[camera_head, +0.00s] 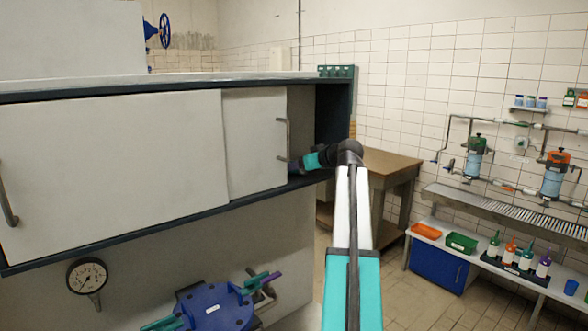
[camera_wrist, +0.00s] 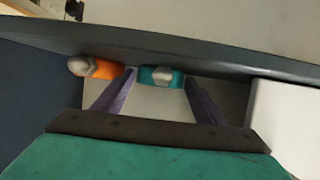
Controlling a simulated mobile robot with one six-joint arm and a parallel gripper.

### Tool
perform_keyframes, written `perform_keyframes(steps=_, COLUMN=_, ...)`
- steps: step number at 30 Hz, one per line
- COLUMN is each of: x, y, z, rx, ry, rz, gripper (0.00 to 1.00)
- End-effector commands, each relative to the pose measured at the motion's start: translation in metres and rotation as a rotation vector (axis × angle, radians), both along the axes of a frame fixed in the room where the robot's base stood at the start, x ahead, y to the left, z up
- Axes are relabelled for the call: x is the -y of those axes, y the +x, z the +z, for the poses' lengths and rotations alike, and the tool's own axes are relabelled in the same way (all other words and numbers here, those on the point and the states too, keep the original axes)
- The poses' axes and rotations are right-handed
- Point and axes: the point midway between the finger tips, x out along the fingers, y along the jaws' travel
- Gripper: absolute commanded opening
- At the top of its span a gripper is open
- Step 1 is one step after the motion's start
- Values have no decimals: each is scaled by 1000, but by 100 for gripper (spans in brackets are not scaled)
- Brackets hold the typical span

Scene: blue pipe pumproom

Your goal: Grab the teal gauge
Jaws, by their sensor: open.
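In the wrist view a small teal object with a pale grey part (camera_wrist: 160,76), apparently the teal gauge, sits between the tips of my gripper (camera_wrist: 159,80). Its dial face cannot be made out. The two purple fingers are spread, one on each side of it, with no clear grip on it. In the head view my gripper (camera_head: 302,163) reaches left into the open right end of the white cabinet (camera_head: 110,160), partly hidden by its door. The teal gauge does not show in the head view.
An orange object with a grey end (camera_wrist: 95,68) lies just left of the left finger. The cabinet's sliding door (camera_head: 255,140) with its handle (camera_head: 282,139) is close to my gripper. A wooden table (camera_head: 385,170) stands behind my arm.

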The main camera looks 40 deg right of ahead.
Motion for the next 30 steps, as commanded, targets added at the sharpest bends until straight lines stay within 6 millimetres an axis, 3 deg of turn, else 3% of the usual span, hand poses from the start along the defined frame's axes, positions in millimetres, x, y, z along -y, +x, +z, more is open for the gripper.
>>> perform_keyframes(steps=8, x=0, y=0, z=0, rx=0, ry=0, rz=1, gripper=63)
perform_keyframes(steps=14, x=-1, y=0, z=0, rx=0, ry=0, rz=1, gripper=30)
perform_keyframes(steps=15, x=-1, y=0, z=1, rx=1, ry=0, rz=1, gripper=28)
perform_keyframes(steps=30, x=0, y=1, z=10, rx=2, ry=-2, rz=2, gripper=28)
